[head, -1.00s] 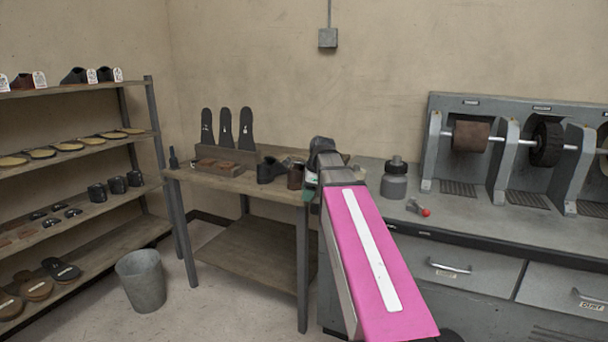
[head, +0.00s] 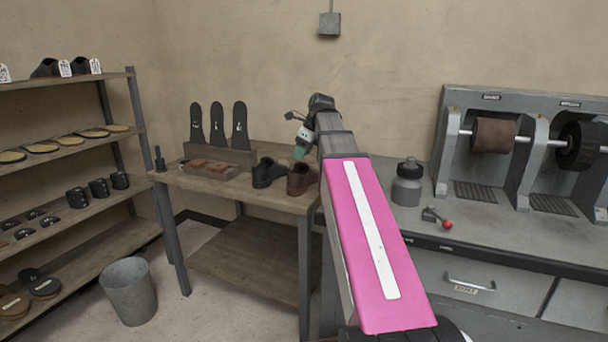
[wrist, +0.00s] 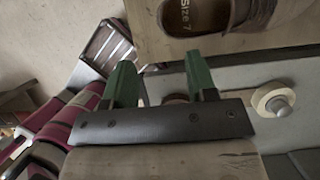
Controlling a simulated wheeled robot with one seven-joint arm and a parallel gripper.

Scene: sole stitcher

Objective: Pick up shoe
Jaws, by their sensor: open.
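A brown shoe (head: 301,180) stands on the right end of the wooden table, beside a black shoe (head: 267,173). My gripper (head: 301,151) is above and close to the brown shoe in the head view, at the end of my pink arm; the arm partly hides it. In the wrist view my gripper (wrist: 160,62) shows two green fingers spread apart with nothing between them. The brown shoe (wrist: 262,10) is at the top edge there, beyond the fingertips and to their right, cut off by the frame. Its insole reads "Size 7".
The wooden table (head: 262,198) also bears a rack with several dark sole shapes (head: 217,125). A grey bench with a bottle (head: 407,183) and grinding wheels stands at the right. A shelf (head: 85,236) and a bin (head: 129,290) are at the left.

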